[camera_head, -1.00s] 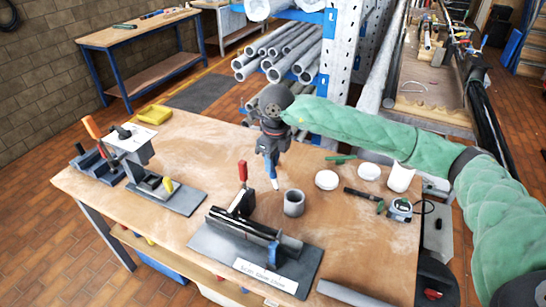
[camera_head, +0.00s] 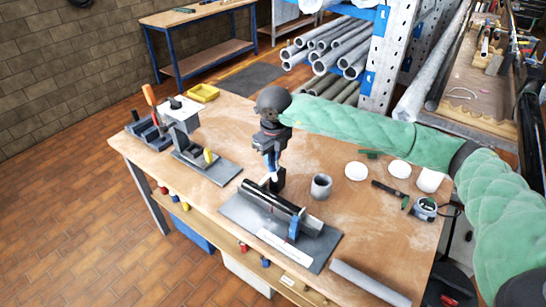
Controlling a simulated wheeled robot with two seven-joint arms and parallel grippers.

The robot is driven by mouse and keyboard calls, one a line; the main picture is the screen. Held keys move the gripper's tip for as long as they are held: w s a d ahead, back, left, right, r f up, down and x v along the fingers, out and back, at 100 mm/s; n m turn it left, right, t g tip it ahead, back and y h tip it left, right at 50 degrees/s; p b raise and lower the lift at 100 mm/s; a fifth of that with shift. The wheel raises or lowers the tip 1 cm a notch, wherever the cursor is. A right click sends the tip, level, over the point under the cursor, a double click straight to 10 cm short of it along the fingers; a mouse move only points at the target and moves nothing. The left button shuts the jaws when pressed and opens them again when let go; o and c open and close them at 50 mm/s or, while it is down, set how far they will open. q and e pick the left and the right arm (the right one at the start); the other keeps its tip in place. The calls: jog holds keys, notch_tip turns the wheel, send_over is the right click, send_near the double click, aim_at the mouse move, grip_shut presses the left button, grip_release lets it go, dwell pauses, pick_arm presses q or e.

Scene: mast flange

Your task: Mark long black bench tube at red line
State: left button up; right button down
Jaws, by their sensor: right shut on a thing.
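The long black bench tube (camera_head: 281,206) lies in a dark fixture on a grey base plate (camera_head: 237,211) with a white label (camera_head: 285,245) and a blue clamp part (camera_head: 294,226). I cannot clearly make out the red line on it. My right gripper (camera_head: 271,164) points down, shut on a slim pen-like marker (camera_head: 274,176) with a pale lower end. It is just behind and above the tube's left half; whether the tip touches the tube I cannot tell. The gripper hides the fixture's red handle. My left gripper is not in view.
A grey cup (camera_head: 321,186) stands right of the fixture. White lids (camera_head: 356,171), a tape measure (camera_head: 424,209) and a dark pen-like tool (camera_head: 389,189) lie farther right. A grey tube (camera_head: 366,281) lies at the front edge. Another fixture (camera_head: 205,165) stands left.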

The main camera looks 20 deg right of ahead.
aim_at(272, 171)
jog(key=shift+w+f, duration=0.15)
jog(key=shift+f, duration=0.05)
jog(key=shift+s+f, duration=0.25)
jog(key=shift+f, duration=0.2)
jog(key=f, duration=0.3)
jog(key=shift+w+f+b, duration=0.15)
jog(key=shift+w+b, duration=0.05)
jog(key=shift+b, duration=0.15)
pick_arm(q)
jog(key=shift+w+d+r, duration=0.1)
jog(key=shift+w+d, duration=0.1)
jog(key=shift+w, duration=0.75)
pick_arm(e)
jog(key=shift+f, duration=0.7)
pick_arm(q)
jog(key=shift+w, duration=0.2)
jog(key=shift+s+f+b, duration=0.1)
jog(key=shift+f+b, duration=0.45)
jog(key=shift+b, duration=0.1)
pick_arm(e)
jog(key=shift+f, duration=0.55)
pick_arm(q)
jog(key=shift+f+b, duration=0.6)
pick_arm(e)
jog(key=shift+s+f, duration=0.1)
jog(key=shift+s, duration=0.05)
dwell(1.0)
